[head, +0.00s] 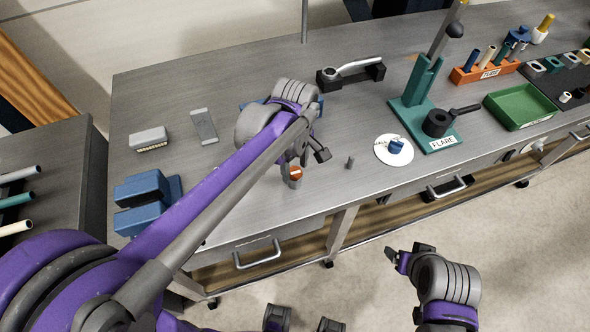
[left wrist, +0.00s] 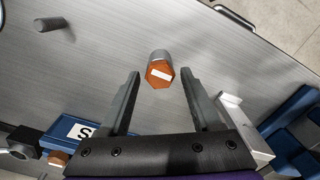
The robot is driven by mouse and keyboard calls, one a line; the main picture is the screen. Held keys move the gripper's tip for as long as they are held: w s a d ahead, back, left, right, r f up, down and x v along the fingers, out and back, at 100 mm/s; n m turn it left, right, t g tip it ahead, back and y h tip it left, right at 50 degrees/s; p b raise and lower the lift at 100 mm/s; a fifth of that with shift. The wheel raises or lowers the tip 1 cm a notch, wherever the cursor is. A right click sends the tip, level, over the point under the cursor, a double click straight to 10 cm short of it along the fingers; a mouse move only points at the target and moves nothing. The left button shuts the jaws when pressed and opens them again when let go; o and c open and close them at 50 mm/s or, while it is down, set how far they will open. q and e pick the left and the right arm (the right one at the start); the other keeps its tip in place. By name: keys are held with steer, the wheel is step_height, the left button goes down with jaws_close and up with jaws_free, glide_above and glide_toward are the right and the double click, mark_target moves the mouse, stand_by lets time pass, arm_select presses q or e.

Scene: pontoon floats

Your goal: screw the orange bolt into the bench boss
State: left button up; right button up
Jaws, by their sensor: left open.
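The orange bolt (head: 296,171) has a hexagonal head with a white stripe. It sits upright on a grey cylindrical boss (head: 294,183) near the bench's front edge. In the left wrist view the bolt head (left wrist: 160,73) lies between the fingertips, with grey boss (left wrist: 159,56) behind it. How far the bolt is into the boss cannot be told. My left gripper (head: 306,158) is open above and around the bolt in the picture; its fingers (left wrist: 160,73) do not touch the head. My right gripper (head: 404,254) hangs beyond the front edge, away from the bolt.
A short grey peg (head: 350,162) stands right of the boss. A white disc (head: 381,150) with a blue part, and a teal flaring stand (head: 412,110), are further right. A blue vise-like block (head: 140,190) is at left. A blue block labelled S (left wrist: 75,133) holds an orange piece (left wrist: 57,159).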

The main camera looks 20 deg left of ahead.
arm_select(q)
steer(key=n, duration=0.4)
steer(key=shift+n, duration=0.3)
steer(key=n, duration=1.3)
steer(key=shift+n, duration=0.3)
jaws_close()
steer(key=m, duration=0.7)
steer(key=shift+m, duration=0.3)
steer(key=m, duration=0.4)
